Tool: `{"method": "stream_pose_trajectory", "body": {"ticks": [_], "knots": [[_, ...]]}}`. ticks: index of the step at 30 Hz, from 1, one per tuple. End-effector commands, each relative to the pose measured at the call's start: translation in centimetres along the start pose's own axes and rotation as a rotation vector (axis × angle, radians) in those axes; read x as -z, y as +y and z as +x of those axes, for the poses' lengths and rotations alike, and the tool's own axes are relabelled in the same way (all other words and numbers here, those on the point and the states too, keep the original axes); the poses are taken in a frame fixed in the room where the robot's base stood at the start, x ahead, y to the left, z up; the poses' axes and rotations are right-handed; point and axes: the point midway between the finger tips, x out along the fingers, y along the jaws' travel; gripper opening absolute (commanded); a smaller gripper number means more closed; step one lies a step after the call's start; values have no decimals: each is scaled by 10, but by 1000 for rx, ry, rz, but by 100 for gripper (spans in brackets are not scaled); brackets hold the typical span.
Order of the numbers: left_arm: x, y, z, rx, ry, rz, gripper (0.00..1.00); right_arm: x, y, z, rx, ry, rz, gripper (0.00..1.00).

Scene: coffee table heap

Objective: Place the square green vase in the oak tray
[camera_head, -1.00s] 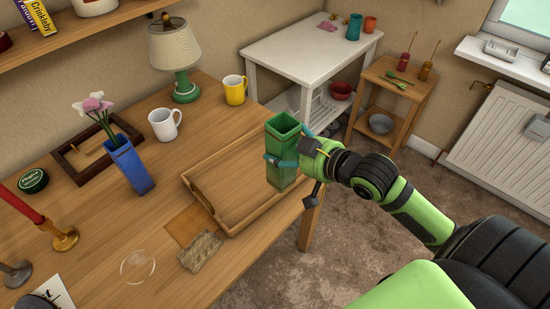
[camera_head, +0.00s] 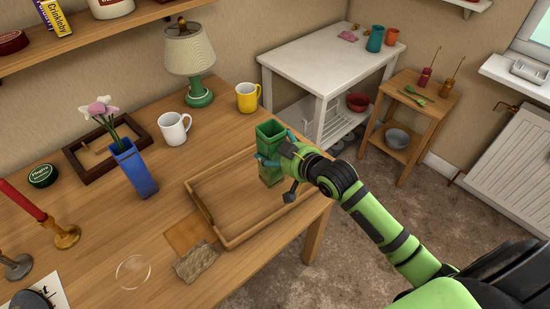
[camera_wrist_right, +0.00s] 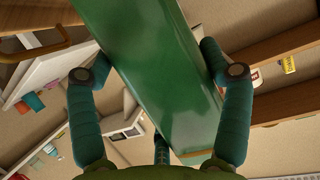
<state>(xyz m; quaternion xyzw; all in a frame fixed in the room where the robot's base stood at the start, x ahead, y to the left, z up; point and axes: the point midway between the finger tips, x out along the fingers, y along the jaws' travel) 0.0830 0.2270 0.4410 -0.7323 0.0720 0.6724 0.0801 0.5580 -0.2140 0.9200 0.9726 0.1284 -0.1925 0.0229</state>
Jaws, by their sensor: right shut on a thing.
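The square green vase (camera_head: 270,165) is upright over the far part of the oak tray (camera_head: 224,241); I cannot tell whether its base touches the tray floor. My right gripper (camera_head: 275,160) is shut on the vase from its right side. In the right wrist view the vase (camera_wrist_right: 160,75) fills the middle, with a teal finger on each side of it. The tray lies on the wooden table, its left part empty. My left gripper is not in view.
A yellow mug (camera_head: 247,97) and white mug (camera_head: 173,129) stand behind the tray. A blue vase with flowers (camera_head: 133,170) is to the left. A lamp (camera_head: 196,60) stands at the back.

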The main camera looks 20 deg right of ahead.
Motion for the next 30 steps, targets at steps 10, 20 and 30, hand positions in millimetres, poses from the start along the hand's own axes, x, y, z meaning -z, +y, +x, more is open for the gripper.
{"method": "stream_pose_trajectory", "body": {"ticks": [10, 20, 30], "knots": [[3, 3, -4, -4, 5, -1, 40, -34, 0, 16, 0, 1, 1, 34], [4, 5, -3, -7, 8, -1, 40, -37, 0, 17, 0, 4, 0, 34], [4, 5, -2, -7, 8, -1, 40, -41, 0, 18, 0, 0, 0, 100]]}}
